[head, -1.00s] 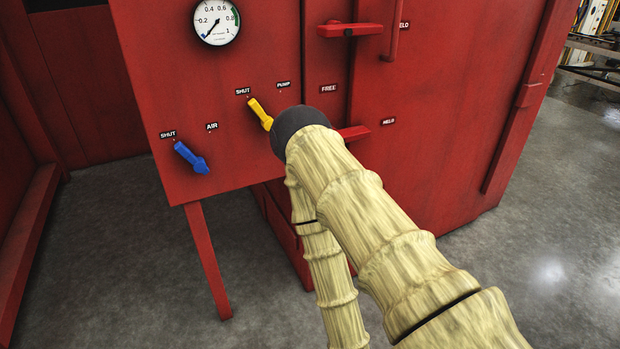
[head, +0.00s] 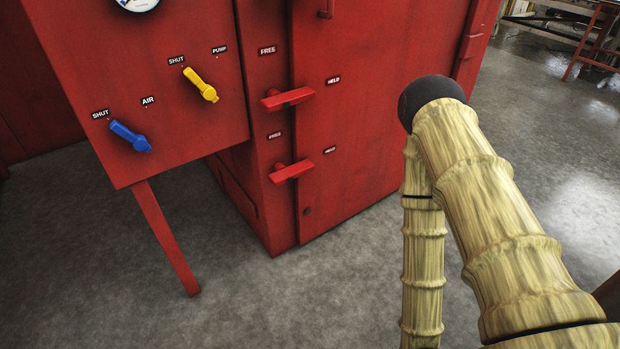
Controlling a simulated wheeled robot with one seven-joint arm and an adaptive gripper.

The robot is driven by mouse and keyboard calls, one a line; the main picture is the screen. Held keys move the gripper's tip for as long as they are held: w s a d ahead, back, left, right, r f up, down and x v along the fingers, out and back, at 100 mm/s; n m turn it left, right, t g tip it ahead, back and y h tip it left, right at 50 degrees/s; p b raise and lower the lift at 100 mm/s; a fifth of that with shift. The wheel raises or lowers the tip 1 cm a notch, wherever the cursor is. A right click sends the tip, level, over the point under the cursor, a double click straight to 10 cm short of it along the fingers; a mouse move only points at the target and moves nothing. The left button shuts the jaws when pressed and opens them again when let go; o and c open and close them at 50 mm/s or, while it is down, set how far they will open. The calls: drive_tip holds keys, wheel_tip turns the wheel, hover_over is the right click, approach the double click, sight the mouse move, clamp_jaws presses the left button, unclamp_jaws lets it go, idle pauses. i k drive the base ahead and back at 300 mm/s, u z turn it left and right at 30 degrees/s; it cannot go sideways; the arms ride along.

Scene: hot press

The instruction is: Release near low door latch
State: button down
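The low door latch (head: 292,170) is a red bar on a short pivot near the bottom of the red press door. It lies near horizontal across the door seam, its right end toward a small label that seems to read HELD (head: 329,149). A FREE label (head: 274,135) sits above its pivot. A similar latch (head: 288,98) is just above it, also lying across the seam. My gripper is not in view. Only my bamboo-textured arm and its dark rounded joint show, on the right, apart in the picture from both latches.
A red panel (head: 75,80) at left carries a yellow lever (head: 201,85), a blue lever (head: 130,136) and a partly cut-off gauge (head: 137,4). A slanted red leg (head: 165,237) stands below it. Grey floor (head: 330,290) is open in front of the press.

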sight(283, 174)
drive_tip(key=z, duration=0.05)
drive_tip(key=k, duration=0.65)
drive_tip(key=u, duration=0.15)
drive_tip(key=i, duration=1.05)
drive_tip(key=u, duration=0.8)
